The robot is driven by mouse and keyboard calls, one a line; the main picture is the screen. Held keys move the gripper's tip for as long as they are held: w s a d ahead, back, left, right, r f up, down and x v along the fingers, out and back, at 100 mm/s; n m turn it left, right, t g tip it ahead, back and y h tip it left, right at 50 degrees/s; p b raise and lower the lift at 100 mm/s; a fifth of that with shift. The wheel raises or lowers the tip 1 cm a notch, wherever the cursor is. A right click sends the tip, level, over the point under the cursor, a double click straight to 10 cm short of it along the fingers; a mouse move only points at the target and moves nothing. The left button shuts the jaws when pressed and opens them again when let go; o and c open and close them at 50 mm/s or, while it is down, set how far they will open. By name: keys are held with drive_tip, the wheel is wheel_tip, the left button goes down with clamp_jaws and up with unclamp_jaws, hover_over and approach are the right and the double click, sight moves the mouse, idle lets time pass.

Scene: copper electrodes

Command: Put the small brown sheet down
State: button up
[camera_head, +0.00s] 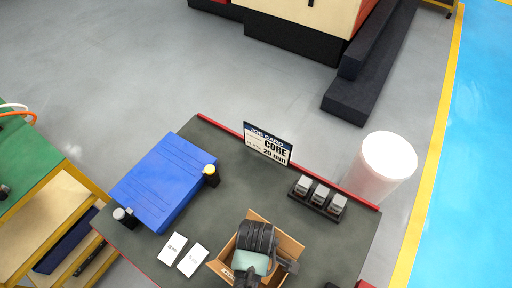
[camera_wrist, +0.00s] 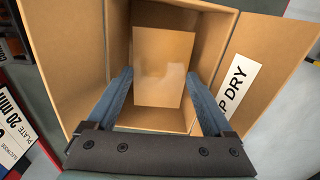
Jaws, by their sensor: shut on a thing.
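The small brown sheet (camera_wrist: 164,62) shows in the wrist view as a flat tan rectangle at the fingertips, inside the cardboard box. My gripper (camera_wrist: 160,75) is shut on it, with one grey-blue finger at each side. The cardboard box (camera_wrist: 214,42) has its flaps folded out, and one flap has a white label ending in "DRY". In the head view my gripper is over the open box (camera_head: 290,246) near the table's front, and my wrist hides the sheet. I cannot tell whether the sheet touches the box floor.
On the dark table (camera_head: 220,150) are a blue case (camera_head: 165,180), a job card sign (camera_head: 268,144), a black rack (camera_head: 318,197) with grey blocks, two white cards (camera_head: 182,254) and small dark containers. A white cylinder (camera_head: 385,165) stands beyond the table's right edge.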

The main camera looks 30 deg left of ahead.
drive_tip(key=shift+f, duration=0.5)
drive_tip(key=shift+f, duration=0.6)
drive_tip(key=o, duration=1.1)
drive_tip(key=shift+c, duration=0.2)
wheel_tip(320, 180, up, 13)
drive_tip(key=shift+r, duration=0.15)
